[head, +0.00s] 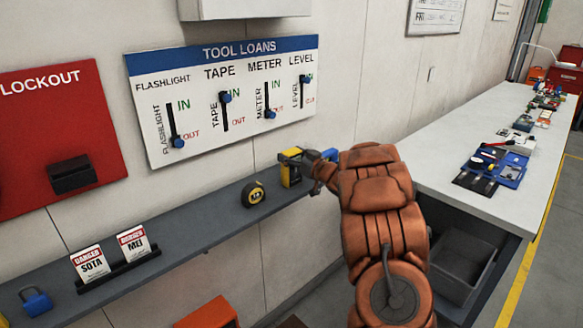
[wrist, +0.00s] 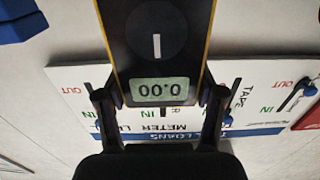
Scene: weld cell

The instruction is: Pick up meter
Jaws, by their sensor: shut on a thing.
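The meter (head: 291,168) is a yellow and dark box at the right end of the grey wall shelf, below the tool loans board. In the wrist view the meter (wrist: 159,60) has a dark face with yellow edges, a round dial and a display reading 0.00. My gripper (wrist: 160,97) has a finger on each side of the meter and is shut on it. In the head view my gripper (head: 318,166) reaches the meter from the right, partly hidden by my orange arm. I cannot tell whether the meter touches the shelf.
A tape measure (head: 254,194) sits on the grey shelf (head: 200,212) left of the meter. The tool loans board (head: 225,98) with sliders is on the wall above. Danger tags (head: 112,255) and a blue padlock (head: 36,300) are farther left. A long workbench (head: 455,165) stands right.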

